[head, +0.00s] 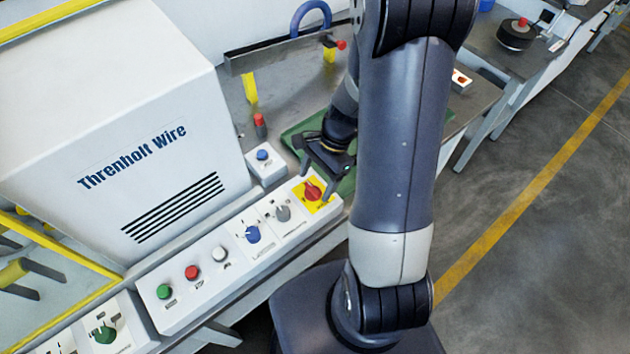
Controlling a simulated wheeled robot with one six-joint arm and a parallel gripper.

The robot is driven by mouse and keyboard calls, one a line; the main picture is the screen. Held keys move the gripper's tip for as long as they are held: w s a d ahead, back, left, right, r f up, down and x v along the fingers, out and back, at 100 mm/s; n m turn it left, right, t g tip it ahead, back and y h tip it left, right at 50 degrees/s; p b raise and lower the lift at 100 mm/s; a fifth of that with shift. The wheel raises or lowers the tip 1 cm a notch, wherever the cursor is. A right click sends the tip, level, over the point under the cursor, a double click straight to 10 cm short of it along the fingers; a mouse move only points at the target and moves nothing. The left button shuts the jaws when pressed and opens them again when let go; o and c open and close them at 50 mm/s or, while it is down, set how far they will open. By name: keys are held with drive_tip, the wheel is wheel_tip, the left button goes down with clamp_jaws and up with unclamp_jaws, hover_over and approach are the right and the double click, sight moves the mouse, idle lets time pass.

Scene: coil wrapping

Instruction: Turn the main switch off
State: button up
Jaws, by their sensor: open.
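The main switch is a red rotary knob (312,191) on a yellow plate (326,202), at the right end of the white control panel. My gripper (317,180) is open and reaches down over the knob, with one dark finger to its left and the other to its right. Whether the fingers touch the knob cannot be told. The knob's exact pointing direction is too small to read.
The panel also carries a grey knob (283,213), a blue knob (252,234), and white (219,253), red (191,272) and green (164,291) buttons. A white box with a blue button (262,155) stands behind. The large white machine cover (130,120) blocks the left.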

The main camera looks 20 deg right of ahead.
drive_tip(key=shift+s+a+f, duration=0.1)
drive_tip(key=shift+a+f, duration=0.15)
drive_tip(key=shift+f, duration=0.45)
drive_tip(key=shift+c, duration=0.3)
drive_tip(key=c, duration=0.9)
